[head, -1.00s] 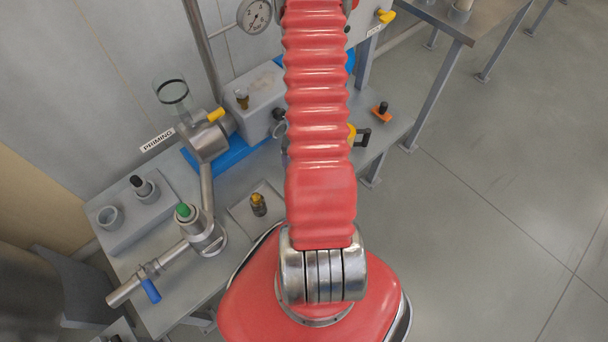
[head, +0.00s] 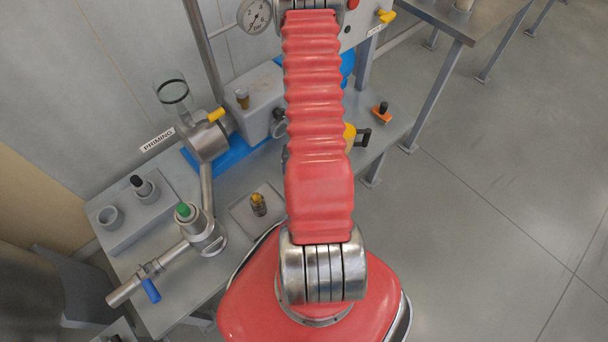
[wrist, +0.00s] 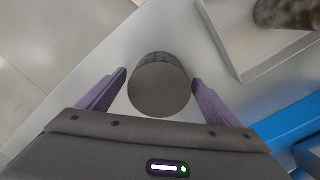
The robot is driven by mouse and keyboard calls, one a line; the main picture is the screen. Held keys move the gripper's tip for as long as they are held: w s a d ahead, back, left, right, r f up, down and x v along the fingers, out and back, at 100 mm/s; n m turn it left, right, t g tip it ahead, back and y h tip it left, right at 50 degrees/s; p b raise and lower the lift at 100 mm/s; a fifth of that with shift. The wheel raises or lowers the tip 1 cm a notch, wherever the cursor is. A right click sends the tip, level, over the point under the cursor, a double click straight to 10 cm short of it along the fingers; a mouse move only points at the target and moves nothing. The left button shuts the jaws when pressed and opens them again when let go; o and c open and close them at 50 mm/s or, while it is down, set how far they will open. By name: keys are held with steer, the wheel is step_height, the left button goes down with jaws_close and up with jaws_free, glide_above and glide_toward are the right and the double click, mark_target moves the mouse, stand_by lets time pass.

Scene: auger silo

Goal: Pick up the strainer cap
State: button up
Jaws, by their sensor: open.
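A dark grey round cap with a flat top and ribbed side, which looks like the strainer cap (wrist: 159,90), stands on the grey bench top in the wrist view. My gripper (wrist: 159,79) is open, with one purple finger on each side of the cap. A gap shows at the left finger; the right fingertip is very close to the cap, and I cannot tell if it touches. In the head view my red arm hides the gripper and the cap.
A shallow grey tray (head: 239,208) with a brass fitting (head: 258,204) lies near the cap. A blue base (wrist: 290,122) is at lower right in the wrist view. A pipe with a green-topped fitting (head: 184,211) runs along the left. The bench edge and floor lie left of the cap in the wrist view.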

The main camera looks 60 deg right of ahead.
steer(key=shift+f, duration=0.3)
stand_by(0.4)
steer(key=c, duration=1.2)
steer(key=shift+r, duration=0.15)
steer(key=shift+r, duration=4.85)
